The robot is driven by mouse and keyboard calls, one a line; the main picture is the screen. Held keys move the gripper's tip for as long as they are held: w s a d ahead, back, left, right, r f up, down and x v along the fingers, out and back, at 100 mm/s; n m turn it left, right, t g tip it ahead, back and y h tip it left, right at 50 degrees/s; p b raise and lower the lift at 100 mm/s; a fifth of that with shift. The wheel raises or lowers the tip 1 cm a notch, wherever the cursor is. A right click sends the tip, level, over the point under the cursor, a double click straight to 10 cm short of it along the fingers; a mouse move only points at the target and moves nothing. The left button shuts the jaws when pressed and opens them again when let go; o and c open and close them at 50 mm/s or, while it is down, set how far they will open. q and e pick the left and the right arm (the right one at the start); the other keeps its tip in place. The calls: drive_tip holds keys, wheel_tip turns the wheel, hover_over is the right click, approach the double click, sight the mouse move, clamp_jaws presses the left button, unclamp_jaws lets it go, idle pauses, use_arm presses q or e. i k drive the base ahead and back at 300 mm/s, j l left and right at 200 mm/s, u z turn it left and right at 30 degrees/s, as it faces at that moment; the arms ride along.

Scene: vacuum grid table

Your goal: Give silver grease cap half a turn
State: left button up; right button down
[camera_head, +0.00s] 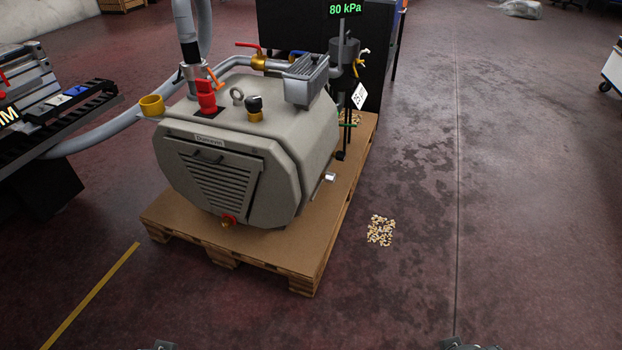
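A grey vacuum pump (281,158) stands on a wooden pallet (184,228). A small silver cap (330,177), likely the grease cap, sticks out low on the pump's right side. Nothing touches it. Only small dark tips, which seem to be parts of my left gripper (160,346) and my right gripper (464,344), show at the bottom edge. Both are well apart from the pump and the cap. Their fingers are cut off, so I cannot tell whether they are open or shut.
A scatter of light chips (381,230) lies on the floor right of the pallet. A thin stand (347,137) with a tag rises behind the cap. A grid table (62,128) is at the left, with a hose to the pump. Floor in front and right is mostly clear.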

sight(329, 177)
drive_tip(key=i+l+u, duration=0.25)
drive_tip(key=l+u, duration=0.55)
drive_tip(key=i+l+u, duration=0.15)
drive_tip(key=l, duration=0.45)
drive_tip(key=l+u, duration=0.15)
drive_tip(key=l, duration=1.6)
drive_tip(key=i+l+u, duration=0.15)
drive_tip(key=l, duration=1)
